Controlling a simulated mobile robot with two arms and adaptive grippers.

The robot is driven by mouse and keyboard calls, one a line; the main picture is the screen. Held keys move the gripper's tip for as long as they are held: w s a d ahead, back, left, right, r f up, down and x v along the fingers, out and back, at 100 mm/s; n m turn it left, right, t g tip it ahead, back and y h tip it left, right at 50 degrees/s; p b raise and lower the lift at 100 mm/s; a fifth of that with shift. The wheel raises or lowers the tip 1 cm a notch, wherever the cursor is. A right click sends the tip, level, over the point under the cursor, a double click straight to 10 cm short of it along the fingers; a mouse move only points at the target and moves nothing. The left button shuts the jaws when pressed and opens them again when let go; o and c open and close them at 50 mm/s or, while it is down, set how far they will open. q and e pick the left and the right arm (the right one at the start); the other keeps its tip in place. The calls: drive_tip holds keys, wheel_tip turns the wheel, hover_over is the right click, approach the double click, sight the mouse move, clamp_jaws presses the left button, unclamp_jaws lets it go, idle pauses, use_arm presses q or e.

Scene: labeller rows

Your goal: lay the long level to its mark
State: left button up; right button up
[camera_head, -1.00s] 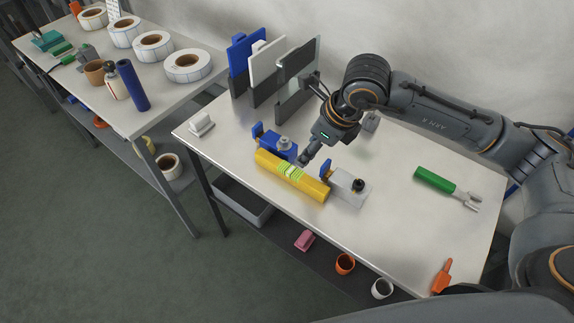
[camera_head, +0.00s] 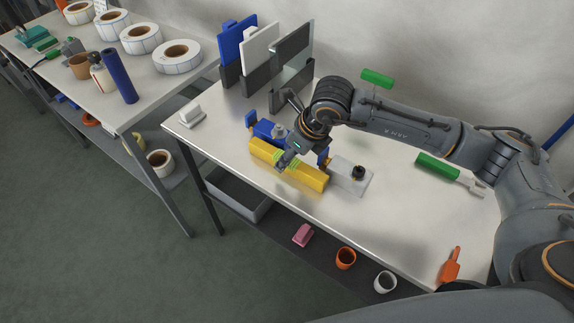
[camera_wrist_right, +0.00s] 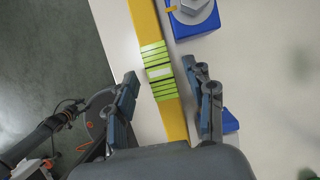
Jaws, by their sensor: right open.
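The long level is a yellow bar (camera_head: 312,180) with bright green bands at its middle, lying near the front edge of the table. It also shows in the right wrist view as a yellow strip (camera_wrist_right: 144,22) with a green banded part. My right gripper (camera_head: 287,161) is over the level's middle. In the right wrist view its open fingers (camera_wrist_right: 160,80) are on either side of the level, with gaps visible. Whether they are down at its height I cannot tell. My left gripper is not in view. I cannot make out a mark for the level.
A blue device (camera_head: 266,130) and a white device (camera_head: 350,175) stand close behind the level. Upright panels in a rack (camera_head: 258,88) stand at the back left. A green-handled tool (camera_head: 437,167) and an orange item (camera_head: 451,266) lie to the right. The table's middle right is clear.

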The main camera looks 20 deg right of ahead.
drive_tip(key=x, duration=0.2)
drive_tip(key=shift+w+f+b, duration=0.1)
drive_tip(key=shift+f+b, duration=0.1)
drive_tip(key=shift+b, duration=0.2)
drive_tip(key=shift+r, duration=0.1)
clamp_jaws()
